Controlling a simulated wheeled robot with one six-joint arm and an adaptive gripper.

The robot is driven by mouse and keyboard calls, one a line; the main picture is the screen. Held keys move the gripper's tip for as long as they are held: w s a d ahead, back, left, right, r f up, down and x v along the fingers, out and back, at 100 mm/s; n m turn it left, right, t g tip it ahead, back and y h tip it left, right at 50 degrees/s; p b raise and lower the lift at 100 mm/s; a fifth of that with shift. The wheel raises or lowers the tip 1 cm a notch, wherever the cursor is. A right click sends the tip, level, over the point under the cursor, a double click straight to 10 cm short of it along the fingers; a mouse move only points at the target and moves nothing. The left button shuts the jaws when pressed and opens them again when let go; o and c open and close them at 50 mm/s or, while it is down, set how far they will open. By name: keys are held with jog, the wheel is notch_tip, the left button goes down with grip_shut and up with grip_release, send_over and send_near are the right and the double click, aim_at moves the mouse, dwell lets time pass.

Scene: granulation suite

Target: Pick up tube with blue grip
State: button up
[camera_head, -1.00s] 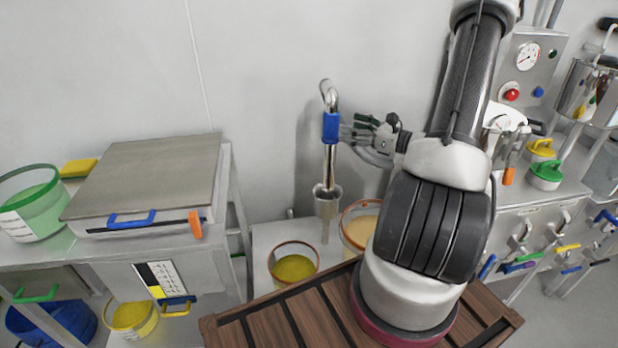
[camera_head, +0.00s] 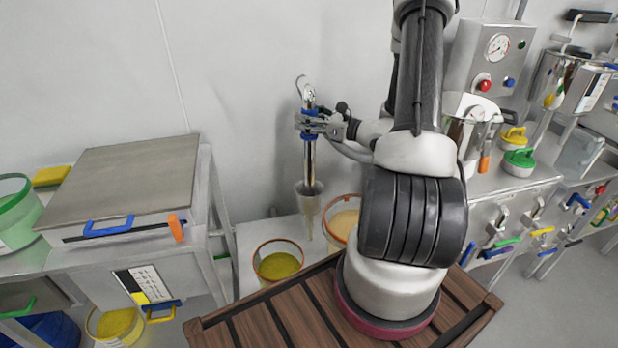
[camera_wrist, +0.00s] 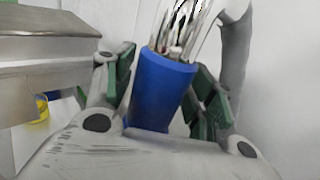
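The tube (camera_head: 309,160) is a shiny metal pipe with a curved top and a blue grip (camera_head: 311,126). It stands upright by the back wall, its lower end in a pale, translucent funnel-like holder (camera_head: 309,200). My gripper (camera_head: 308,124) is level with the blue grip, reaching in from the right. In the wrist view, the blue grip (camera_wrist: 160,90) sits between my green-padded fingers, one on each side. The fingers look open around it, with the pads very close to its sides. Contact is hard to judge.
A bench with a flat metal plate (camera_head: 125,180) stands on the left. Tubs of yellow powder (camera_head: 278,264) and paler powder (camera_head: 342,222) stand below the tube. A wooden slatted top (camera_head: 262,325) is in front. A control box with a gauge (camera_head: 490,60) stands at the right.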

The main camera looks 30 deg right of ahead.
grip_shut()
